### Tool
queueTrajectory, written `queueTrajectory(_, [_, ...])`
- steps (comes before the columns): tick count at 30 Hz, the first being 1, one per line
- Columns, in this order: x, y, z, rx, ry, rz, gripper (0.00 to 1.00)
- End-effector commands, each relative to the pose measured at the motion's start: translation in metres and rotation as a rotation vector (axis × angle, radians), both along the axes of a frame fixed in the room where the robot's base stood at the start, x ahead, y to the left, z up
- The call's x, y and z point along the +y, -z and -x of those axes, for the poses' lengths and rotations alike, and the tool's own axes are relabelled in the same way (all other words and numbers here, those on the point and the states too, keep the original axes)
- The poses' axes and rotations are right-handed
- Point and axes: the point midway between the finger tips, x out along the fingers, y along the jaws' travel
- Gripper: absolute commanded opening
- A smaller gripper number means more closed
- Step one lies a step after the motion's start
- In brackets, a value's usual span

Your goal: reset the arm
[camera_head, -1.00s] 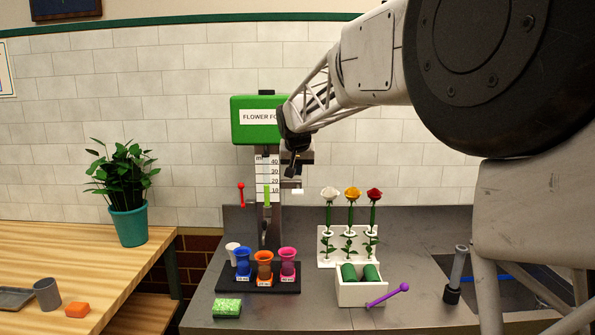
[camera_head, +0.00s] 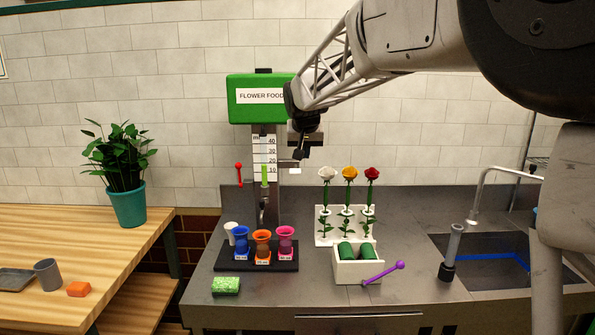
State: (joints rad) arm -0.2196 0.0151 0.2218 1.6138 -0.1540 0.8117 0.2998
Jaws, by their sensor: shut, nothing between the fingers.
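My gripper (camera_head: 299,158) hangs in the air at the end of my arm, pointing down, in front of the tiled wall and just right of the flower food dispenser. It is small and dark in this view. Its fingers are together with nothing held. The green flower food dispenser (camera_head: 246,112) stands at the back of the grey counter (camera_head: 410,215), with a scale and a red lever (camera_head: 239,173) below its head. My gripper is above the counter, apart from the vases and the flowers.
A white rack (camera_head: 323,238) holds white, yellow and red roses. A white box (camera_head: 358,270), purple stick (camera_head: 383,273), green sponge (camera_head: 225,286) and sink (camera_head: 490,258) share the counter.

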Motion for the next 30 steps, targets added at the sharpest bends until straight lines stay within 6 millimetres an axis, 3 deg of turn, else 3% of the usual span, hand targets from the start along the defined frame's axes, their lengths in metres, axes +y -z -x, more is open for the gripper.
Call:
queueTrajectory(17, [-0.085, 0.015, 0.176, 0.091, 0.013, 0.012, 0.00])
queueTrajectory(30, [-0.131, 0.056, 0.316, 0.163, 0.019, 0.011, 0.00])
